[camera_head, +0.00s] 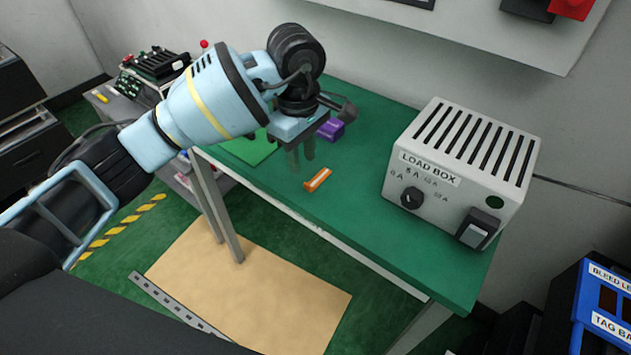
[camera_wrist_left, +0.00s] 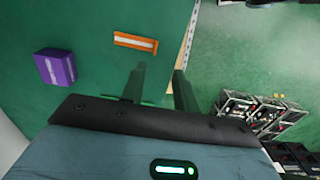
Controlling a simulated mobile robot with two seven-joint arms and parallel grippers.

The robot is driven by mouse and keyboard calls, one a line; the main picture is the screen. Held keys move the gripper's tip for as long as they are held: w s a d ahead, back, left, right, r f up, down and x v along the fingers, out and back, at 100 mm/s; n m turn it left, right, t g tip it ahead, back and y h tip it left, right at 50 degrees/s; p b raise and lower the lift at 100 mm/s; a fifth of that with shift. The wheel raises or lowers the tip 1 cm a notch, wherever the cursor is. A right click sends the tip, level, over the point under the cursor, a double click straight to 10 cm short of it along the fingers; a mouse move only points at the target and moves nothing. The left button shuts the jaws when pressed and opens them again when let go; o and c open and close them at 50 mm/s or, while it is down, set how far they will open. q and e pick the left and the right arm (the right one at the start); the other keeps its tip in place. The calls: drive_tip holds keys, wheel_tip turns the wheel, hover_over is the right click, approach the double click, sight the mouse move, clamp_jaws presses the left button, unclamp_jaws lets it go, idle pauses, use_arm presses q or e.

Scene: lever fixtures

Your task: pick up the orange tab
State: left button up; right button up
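The orange tab (camera_head: 318,180) lies flat on the green table near its front edge, with a pale stripe along it. It also shows in the left wrist view (camera_wrist_left: 135,42), beyond my fingertips. My left gripper (camera_head: 301,163) is above the table, just left of the tab and apart from it. In the left wrist view its two fingers (camera_wrist_left: 157,74) stand apart with nothing between them. My right gripper is in neither view.
A purple block (camera_head: 331,129) sits behind the tab, close to my left gripper. The grey load box (camera_head: 440,165) with knob and switch stands on the right of the green table (camera_head: 367,219). A blue tag bin (camera_head: 603,310) is at lower right. The table between tab and load box is clear.

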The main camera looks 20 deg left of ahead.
sight(306, 183)
use_arm(q)
drive_tip(key=shift+w+a+f, duration=0.1)
drive_tip(key=shift+a+f, duration=0.1)
drive_tip(key=shift+f, duration=0.9)
drive_tip(key=shift+w+d+f, duration=0.15)
drive_tip(key=shift+f, duration=1.2)
drive_tip(key=shift+w+d+f, duration=0.15)
drive_tip(key=shift+f, duration=1.15)
clamp_jaws()
